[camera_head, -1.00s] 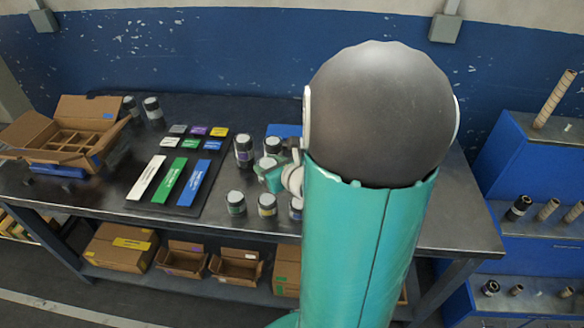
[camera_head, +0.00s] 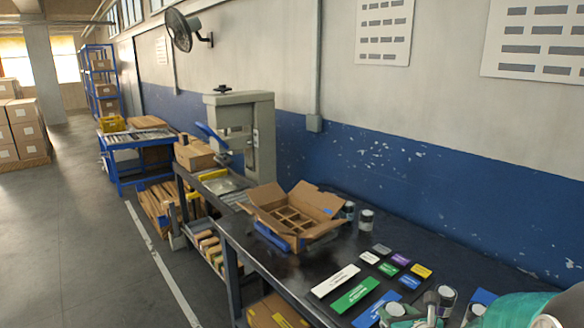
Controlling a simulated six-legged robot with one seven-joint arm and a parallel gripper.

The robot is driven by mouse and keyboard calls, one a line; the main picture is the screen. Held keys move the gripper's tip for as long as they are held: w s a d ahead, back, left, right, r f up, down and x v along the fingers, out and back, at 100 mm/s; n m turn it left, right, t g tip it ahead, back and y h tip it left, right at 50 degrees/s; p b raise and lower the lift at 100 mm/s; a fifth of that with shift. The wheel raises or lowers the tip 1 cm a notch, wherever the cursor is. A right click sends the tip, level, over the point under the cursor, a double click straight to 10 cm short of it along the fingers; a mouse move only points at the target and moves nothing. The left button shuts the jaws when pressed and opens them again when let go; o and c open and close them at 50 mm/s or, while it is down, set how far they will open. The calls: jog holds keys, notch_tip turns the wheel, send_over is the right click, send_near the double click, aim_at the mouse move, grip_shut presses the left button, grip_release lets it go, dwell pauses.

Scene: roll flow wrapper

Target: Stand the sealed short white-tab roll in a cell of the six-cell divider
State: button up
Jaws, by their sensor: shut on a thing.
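The six-cell divider sits inside an open cardboard box (camera_head: 326,232) on the dark bench, its flaps spread and its visible cells empty. My gripper (camera_head: 408,316) is partly cut off by the bottom edge, beside the blue strip and well to the right of the box. It is shut on a small roll with a pale top (camera_head: 395,307); the lower part of the roll is out of view and its tab colour cannot be told. My teal arm fills the bottom right corner.
Coloured strips and small plates, including a green strip (camera_head: 354,295), lie between box and gripper. Another roll (camera_head: 447,297) stands beside my gripper. A grey press (camera_head: 240,130) stands beyond the box.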

jog(key=w+a+f+n+y, duration=0.15)
jog(key=w+a, duration=0.25)
jog(key=a, duration=0.6)
jog(key=shift+n+y, duration=0.25)
jog(key=shift+y, duration=0.2)
jog(key=f, duration=0.1)
jog(key=s+f, duration=0.1)
jog(key=f, duration=0.3)
jog(key=shift+s+a+f, duration=0.2)
jog(key=shift+s+f, duration=0.05)
